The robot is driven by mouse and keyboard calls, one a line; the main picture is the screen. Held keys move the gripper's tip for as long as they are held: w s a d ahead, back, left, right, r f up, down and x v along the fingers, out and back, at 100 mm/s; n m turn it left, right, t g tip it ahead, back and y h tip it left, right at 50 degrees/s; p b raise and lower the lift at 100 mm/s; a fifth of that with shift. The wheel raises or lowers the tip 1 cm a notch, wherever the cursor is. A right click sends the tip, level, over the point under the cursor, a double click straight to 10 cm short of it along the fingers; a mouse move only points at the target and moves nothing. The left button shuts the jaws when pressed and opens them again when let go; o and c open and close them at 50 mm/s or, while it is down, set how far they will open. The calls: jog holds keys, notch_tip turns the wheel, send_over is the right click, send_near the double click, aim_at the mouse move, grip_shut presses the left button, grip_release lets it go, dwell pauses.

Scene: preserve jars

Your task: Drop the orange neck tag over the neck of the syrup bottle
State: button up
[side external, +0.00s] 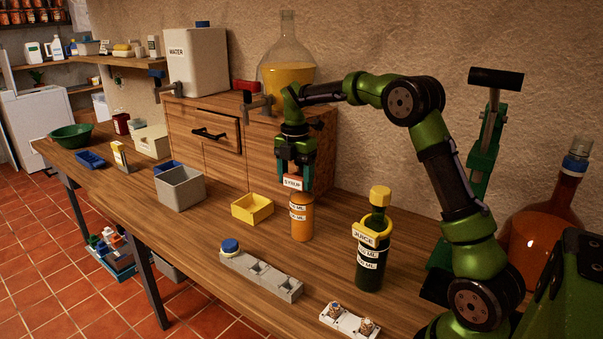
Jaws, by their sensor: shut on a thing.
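The syrup bottle (302,224) is orange with white volume labels and stands upright on the wooden bench. My gripper (294,182) points down right over it, shut on the orange neck tag, whose white label (292,183) seems to read SYRUP. The tag is at the level of the bottle's top. The fingers and label hide the neck, so I cannot tell whether the ring is around it or just above it.
A dark green bottle (371,253) with a yellow JUICE tag (366,233) stands to the right. A yellow bin (252,208) is to the left, a grey slotted block (262,276) in front. The wooden cabinet (215,148) is close behind my gripper.

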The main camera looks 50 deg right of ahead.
aim_at(296, 175)
jog(key=shift+f, duration=0.25)
jog(key=o, duration=1)
jog(key=shift+c, duration=0.2)
notch_tip(296, 175, up, 17)
dwell(0.3)
